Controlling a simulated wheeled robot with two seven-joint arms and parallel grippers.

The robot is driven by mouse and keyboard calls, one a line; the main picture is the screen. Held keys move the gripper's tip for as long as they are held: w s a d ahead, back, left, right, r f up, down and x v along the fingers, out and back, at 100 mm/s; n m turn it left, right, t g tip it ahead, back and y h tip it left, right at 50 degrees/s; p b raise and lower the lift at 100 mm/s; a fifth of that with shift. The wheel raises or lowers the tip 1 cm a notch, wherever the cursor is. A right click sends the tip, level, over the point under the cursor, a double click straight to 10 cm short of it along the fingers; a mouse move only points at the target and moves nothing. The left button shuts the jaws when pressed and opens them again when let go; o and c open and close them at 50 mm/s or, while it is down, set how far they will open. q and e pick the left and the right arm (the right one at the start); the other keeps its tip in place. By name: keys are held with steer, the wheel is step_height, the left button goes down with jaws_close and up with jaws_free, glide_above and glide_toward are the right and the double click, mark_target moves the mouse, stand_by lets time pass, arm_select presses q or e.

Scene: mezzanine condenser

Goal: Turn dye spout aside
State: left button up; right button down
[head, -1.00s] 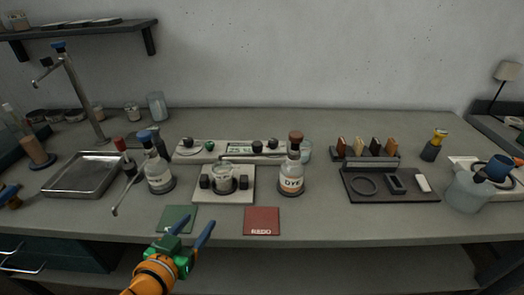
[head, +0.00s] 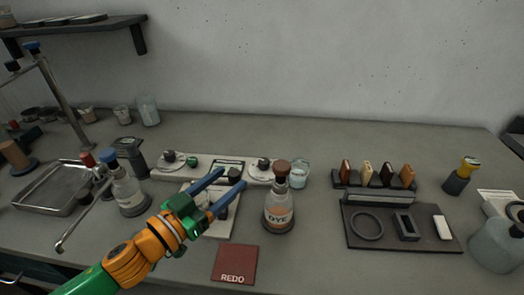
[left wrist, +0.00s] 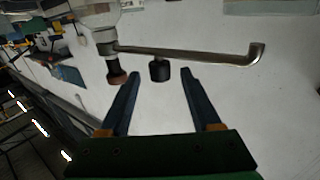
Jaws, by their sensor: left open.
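The dye bottle (head: 279,212) stands right of my left gripper, with a brown cap and an orange DYE label. In the left wrist view its metal dye spout (left wrist: 205,55) runs sideways to a bent tip, and a dark knob (left wrist: 158,70) sticks out from it. My left gripper (head: 233,177) is open above the weighing plate. In the left wrist view, the knob shows between the open fingertips (left wrist: 160,74), near their ends; I cannot tell whether they touch it. The beaker on the plate is mostly hidden by the gripper. My right gripper is not in view.
A red REDO card (head: 234,263) lies in front. A second bottle (head: 129,195) with a long spout stands left, beside my arm. A metal tray (head: 52,210) is further left. A dark tray (head: 420,238) lies right, with clear bench between it and the dye bottle.

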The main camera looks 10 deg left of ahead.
mark_target(238, 170)
arm_select(q)
steer(key=shift+w+d+r, duration=0.1)
steer(key=shift+w+d, duration=0.05)
steer(key=shift+w, duration=0.2)
steer(key=shift+w+d+r+p, duration=0.15)
steer(key=shift+w+r+p, duration=0.1)
steer(key=shift+p, duration=0.2)
steer(key=x, duration=0.2)
steer(key=p+x, duration=0.1)
steer(key=x, duration=0.2)
steer(key=shift+f, duration=0.25)
steer(key=shift+s, duration=0.15)
steer(key=shift+c, duration=0.4)
jaws_close()
